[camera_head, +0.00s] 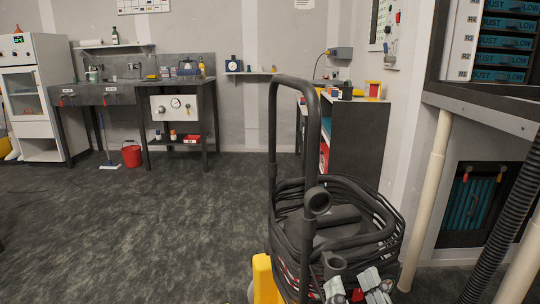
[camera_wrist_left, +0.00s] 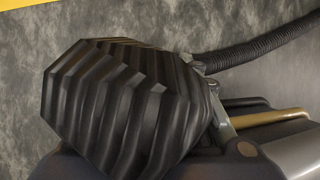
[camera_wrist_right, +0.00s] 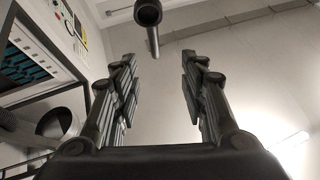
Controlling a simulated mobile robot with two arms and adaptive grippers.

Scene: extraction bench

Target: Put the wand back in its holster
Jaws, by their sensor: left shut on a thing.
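In the left wrist view my left gripper (camera_wrist_left: 212,95) is shut on a dark ribbed piece (camera_wrist_left: 120,105), which I take to be the wand's grip; it hides most of the fingers. My left gripper does not show in the head view. In the head view my right gripper (camera_head: 357,292) is at the bottom edge, in front of the wheeled cart (camera_head: 262,275). It is open and empty in the right wrist view (camera_wrist_right: 158,105). A similar tube end (camera_wrist_right: 148,12) shows beyond my right fingers.
Coiled black hose (camera_head: 385,215) fills the cart's top, below its tall handle (camera_head: 273,125). A ribbed hose (camera_wrist_left: 260,45) runs behind the ribbed piece. A rack (camera_head: 500,90) and pale pipe (camera_head: 428,200) stand at right. The floor left of the cart is clear.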

